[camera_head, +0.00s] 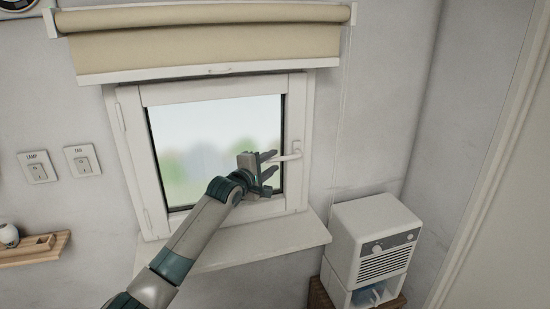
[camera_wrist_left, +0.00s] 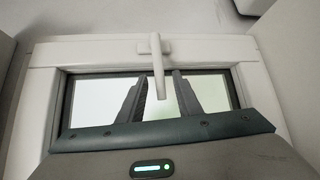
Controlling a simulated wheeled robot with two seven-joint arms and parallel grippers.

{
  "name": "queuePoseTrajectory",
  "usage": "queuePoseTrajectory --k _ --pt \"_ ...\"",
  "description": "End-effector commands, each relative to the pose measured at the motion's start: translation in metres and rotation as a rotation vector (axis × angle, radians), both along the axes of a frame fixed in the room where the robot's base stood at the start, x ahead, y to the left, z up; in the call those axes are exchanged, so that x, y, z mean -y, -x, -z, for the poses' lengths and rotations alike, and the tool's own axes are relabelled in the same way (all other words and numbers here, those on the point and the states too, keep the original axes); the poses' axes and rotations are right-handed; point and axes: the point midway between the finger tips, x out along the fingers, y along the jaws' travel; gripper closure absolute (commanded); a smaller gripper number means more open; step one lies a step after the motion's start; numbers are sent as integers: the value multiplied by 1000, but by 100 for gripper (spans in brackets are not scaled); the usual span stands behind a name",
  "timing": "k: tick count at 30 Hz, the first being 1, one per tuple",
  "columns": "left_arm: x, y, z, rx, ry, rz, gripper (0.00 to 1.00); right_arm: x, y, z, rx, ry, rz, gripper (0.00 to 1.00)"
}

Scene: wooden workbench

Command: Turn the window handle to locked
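A white window (camera_head: 215,140) with a white frame is set in the wall. Its handle (camera_head: 288,157) is on the right side of the frame and points left, level, toward the glass. My left gripper (camera_head: 270,162) is in front of the glass, its fingers pointing at the handle's free end. In the left wrist view, the handle (camera_wrist_left: 157,65) reaches down from the frame, its tip between the two open fingers (camera_wrist_left: 162,85). There are gaps on both sides, and contact is not visible. My right gripper is not in view.
A beige roller blind (camera_head: 205,42) hangs above the window. A sill (camera_head: 240,248) juts out below. A white box-shaped appliance (camera_head: 372,245) stands at lower right. Two switches (camera_head: 38,167) and (camera_head: 82,161) and a small wooden shelf (camera_head: 35,250) are at left.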

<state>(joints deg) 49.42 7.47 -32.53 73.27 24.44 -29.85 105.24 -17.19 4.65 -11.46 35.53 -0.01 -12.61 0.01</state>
Motion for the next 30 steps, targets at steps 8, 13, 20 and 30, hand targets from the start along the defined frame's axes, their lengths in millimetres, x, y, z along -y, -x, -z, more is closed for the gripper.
queuePoseTrajectory --k 8,13,20,30 --pt "11 -19 2 0 -1 0 68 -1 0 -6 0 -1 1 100" --pt "12 -23 3 0 0 0 68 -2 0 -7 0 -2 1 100" --pt "12 -24 3 1 0 0 68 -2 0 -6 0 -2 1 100" --pt "12 -23 3 0 0 0 100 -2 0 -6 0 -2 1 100"
